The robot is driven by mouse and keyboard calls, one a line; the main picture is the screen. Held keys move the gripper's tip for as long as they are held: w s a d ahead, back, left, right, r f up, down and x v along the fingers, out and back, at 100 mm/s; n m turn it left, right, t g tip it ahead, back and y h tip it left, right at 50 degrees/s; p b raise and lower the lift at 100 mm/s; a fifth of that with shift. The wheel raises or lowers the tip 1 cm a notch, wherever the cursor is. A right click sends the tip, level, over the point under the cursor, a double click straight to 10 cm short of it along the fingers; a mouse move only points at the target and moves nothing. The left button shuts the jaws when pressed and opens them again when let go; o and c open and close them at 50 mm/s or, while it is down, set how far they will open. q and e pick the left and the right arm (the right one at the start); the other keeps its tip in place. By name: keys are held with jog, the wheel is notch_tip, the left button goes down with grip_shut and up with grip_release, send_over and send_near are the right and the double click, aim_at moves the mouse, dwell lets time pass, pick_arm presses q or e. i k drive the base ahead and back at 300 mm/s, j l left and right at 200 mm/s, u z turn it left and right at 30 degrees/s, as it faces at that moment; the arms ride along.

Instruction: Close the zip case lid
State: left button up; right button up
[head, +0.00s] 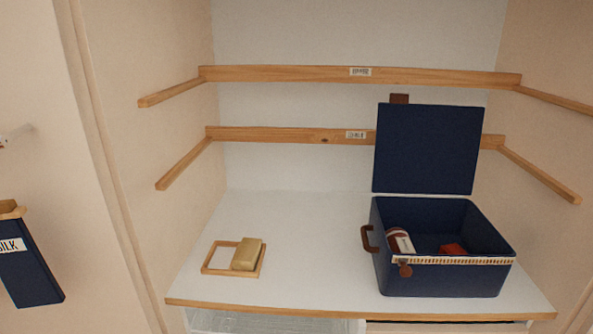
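The navy zip case (440,278) stands on the right of the white shelf surface. Its lid (427,150) is open and stands upright at the back, with a small brown tab (399,99) showing above its top edge. A zip strip (455,261) runs along the front rim, with a round brown pull (405,270) hanging at its left end. A brown handle (367,238) is on the left side. Inside lie a brown and white rolled item (399,240) and a red item (453,249). Neither of my grippers is in view.
A wooden frame (220,272) with a tan block (246,254) sits on the left of the surface (310,230). Wooden rails (300,74) line the alcove walls behind and beside the case. A navy holder labelled SILK (32,270) hangs at far left. The middle surface is clear.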

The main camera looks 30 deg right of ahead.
aim_at(420, 148)
jog(key=z, duration=1.25)
